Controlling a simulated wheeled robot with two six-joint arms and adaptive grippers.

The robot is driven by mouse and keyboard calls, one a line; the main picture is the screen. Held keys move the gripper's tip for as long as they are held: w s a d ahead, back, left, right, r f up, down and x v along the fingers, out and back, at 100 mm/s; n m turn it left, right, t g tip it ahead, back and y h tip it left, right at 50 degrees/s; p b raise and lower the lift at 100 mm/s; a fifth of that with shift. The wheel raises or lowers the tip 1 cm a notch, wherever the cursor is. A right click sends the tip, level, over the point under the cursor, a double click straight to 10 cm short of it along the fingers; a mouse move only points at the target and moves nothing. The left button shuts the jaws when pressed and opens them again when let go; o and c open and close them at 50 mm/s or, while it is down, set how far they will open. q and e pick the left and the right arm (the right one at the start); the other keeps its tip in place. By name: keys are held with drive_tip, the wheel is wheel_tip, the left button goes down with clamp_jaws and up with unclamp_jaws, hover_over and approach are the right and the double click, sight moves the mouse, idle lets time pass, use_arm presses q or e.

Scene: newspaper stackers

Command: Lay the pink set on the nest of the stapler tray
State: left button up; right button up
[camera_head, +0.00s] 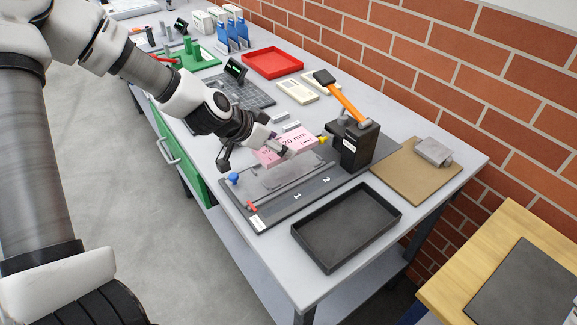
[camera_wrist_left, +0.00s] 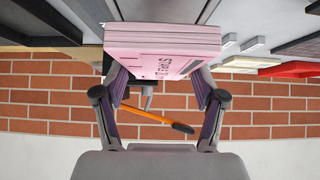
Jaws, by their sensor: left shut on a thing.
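The pink set (camera_head: 284,147) is a flat pink stack with dark print. My left gripper (camera_head: 252,152) is shut on it, over the far left part of the stapler tray. In the left wrist view the pink set (camera_wrist_left: 162,48) sits between both fingers of the left gripper (camera_wrist_left: 160,85). The stapler tray (camera_head: 318,193) is a dark grey board marked 1 and 2, with a clear plate (camera_head: 290,172) on it. A black stapler block (camera_head: 356,147) with an orange-handled lever (camera_head: 348,104) stands at its right end. Whether the set touches the tray cannot be told. My right gripper is not seen.
An empty black tray (camera_head: 346,226) lies in front of the stapler tray. A brown board (camera_head: 408,182) with a grey block (camera_head: 434,151) is at the right. A red tray (camera_head: 272,63) and pale blocks (camera_head: 297,90) lie behind. A brick wall bounds the bench.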

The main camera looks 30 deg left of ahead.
sight(291, 164)
use_arm(q)
drive_tip(key=f+b, duration=0.1)
drive_tip(key=f, duration=0.1)
drive_tip(key=f+b, duration=0.1)
drive_tip(key=f, duration=0.3)
drive_tip(key=shift+w+d+b, duration=0.25)
drive_tip(key=shift+w+b, duration=0.1)
drive_tip(key=shift+b, duration=0.05)
drive_tip(key=shift+r, duration=0.15)
drive_tip(key=shift+c, duration=0.6)
drive_tip(key=shift+s+a, duration=0.15)
drive_tip(key=shift+s, duration=0.1)
drive_tip(key=o, duration=1.1)
drive_tip(key=shift+c, duration=0.2)
drive_tip(key=o, duration=0.4)
drive_tip(key=shift+w, duration=0.15)
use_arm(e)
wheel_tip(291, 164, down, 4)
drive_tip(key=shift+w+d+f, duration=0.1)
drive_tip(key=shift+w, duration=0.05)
use_arm(q)
drive_tip(key=shift+r, duration=0.1)
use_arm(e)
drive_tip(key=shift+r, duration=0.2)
